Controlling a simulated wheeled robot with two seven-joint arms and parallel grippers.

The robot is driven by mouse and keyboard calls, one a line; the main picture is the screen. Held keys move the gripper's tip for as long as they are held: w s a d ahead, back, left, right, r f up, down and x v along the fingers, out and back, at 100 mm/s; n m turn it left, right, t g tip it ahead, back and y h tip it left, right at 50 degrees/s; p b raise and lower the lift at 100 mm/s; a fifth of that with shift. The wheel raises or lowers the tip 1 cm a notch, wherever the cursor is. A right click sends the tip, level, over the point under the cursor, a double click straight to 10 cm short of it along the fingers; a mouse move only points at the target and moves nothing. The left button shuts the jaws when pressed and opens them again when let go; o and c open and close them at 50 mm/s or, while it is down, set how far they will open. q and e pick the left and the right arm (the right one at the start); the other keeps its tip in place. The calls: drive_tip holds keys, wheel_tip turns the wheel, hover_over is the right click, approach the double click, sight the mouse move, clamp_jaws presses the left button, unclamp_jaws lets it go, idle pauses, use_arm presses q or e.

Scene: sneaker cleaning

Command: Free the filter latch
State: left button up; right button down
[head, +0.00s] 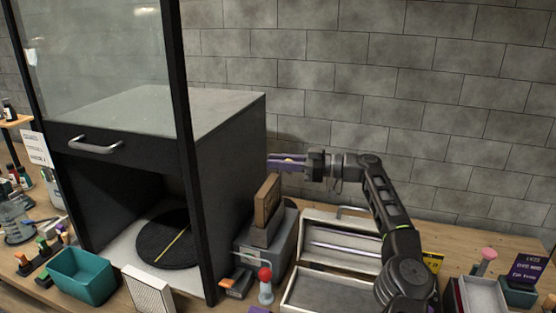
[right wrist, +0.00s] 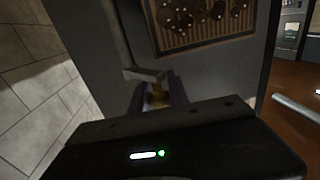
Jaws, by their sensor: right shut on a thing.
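My right gripper (head: 281,161) is beside the right side of the black cabinet (head: 232,150), pointing left toward it. In the right wrist view its fingers (right wrist: 158,95) are closed around a small yellowish piece at the foot of a grey bar, which I take as the filter latch (right wrist: 145,75). Its far end runs out of the picture at the top. Next to it is a brown-framed, ribbed filter panel (right wrist: 205,45) with dark round spots. In the head view the latch is hidden; a brown-framed block (head: 267,202) shows below the gripper. My left gripper is not in view.
A grey box (head: 277,248) and an open case (head: 308,287) stand below my right arm. A teal bin (head: 82,278), a white framed panel (head: 148,292) and a red-topped object (head: 265,275) are along the front. The stone wall (head: 350,60) is behind.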

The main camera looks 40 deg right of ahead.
drive_tip(key=shift+r, duration=0.1)
drive_tip(key=c, duration=1.3)
unclamp_jaws()
drive_tip(key=p+v, duration=0.7)
drive_tip(key=p, duration=0.2)
drive_tip(key=shift+s+d, duration=0.2)
drive_tip(key=shift+s, duration=0.1)
